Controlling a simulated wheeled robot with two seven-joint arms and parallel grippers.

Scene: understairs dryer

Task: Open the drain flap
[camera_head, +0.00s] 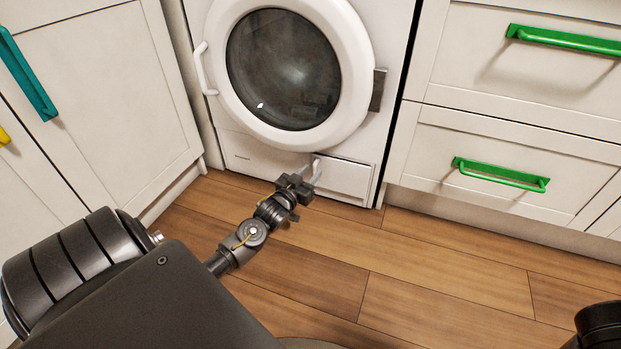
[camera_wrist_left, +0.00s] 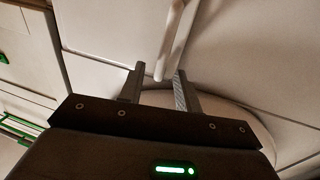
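The drain flap (camera_head: 348,181) is a white rectangular panel low on the right of the white dryer's front. A dark line runs along its top edge; I cannot tell whether it stands ajar. A pale handle (camera_head: 316,167) sticks out at its left side. My left gripper (camera_head: 309,174) is in front of this handle, low above the floor. In the left wrist view the two grey fingers (camera_wrist_left: 156,88) are apart, and the white handle (camera_wrist_left: 172,42) reaches down between them with gaps on both sides. My right gripper is out of view.
The dryer's round door (camera_head: 285,70) is above the flap and looks closed. White cabinets with a teal handle (camera_head: 27,75) stand left; drawers with green handles (camera_head: 500,174) stand right. The wooden floor (camera_head: 400,260) in front is clear.

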